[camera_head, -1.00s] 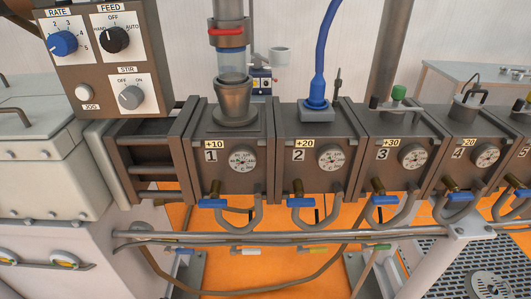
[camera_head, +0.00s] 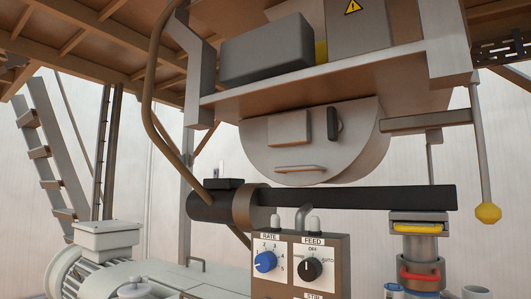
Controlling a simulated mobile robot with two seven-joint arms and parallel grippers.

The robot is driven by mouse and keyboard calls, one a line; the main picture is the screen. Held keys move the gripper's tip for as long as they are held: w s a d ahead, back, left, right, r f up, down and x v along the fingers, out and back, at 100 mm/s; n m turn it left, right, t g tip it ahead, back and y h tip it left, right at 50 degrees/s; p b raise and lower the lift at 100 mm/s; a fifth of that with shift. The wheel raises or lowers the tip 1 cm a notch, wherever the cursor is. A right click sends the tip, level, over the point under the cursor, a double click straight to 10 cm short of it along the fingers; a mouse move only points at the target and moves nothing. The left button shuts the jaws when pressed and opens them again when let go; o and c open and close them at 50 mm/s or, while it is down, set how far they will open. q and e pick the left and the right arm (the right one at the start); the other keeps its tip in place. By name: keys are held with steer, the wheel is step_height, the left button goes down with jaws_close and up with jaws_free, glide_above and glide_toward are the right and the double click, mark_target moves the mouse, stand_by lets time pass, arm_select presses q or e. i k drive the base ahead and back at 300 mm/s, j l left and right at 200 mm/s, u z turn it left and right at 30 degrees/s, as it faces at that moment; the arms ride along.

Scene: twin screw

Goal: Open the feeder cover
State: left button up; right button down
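A grey rounded feeder housing (camera_head: 350,130) hangs under the overhead platform in the upper middle of the head view. On its front are a raised square panel (camera_head: 289,127), a dark upright handle (camera_head: 333,123) and a pale horizontal bar handle (camera_head: 300,169). I cannot tell which of these parts is the feeder cover, and no part of the housing looks open. Neither of my grippers is in view.
A long dark tube (camera_head: 360,197) runs below the housing to a yellow-banded feed throat (camera_head: 421,228) with a red clamp (camera_head: 420,273). A control box (camera_head: 262,288) stands below. A yellow knob (camera_head: 488,213) hangs at right. A ladder (camera_head: 45,155) stands left.

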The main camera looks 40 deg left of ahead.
mark_target(293, 148)
steer(key=u, duration=0.9)
steer(key=k+j+u, duration=0.3)
steer(key=j, duration=0.15)
steer(key=i, duration=0.05)
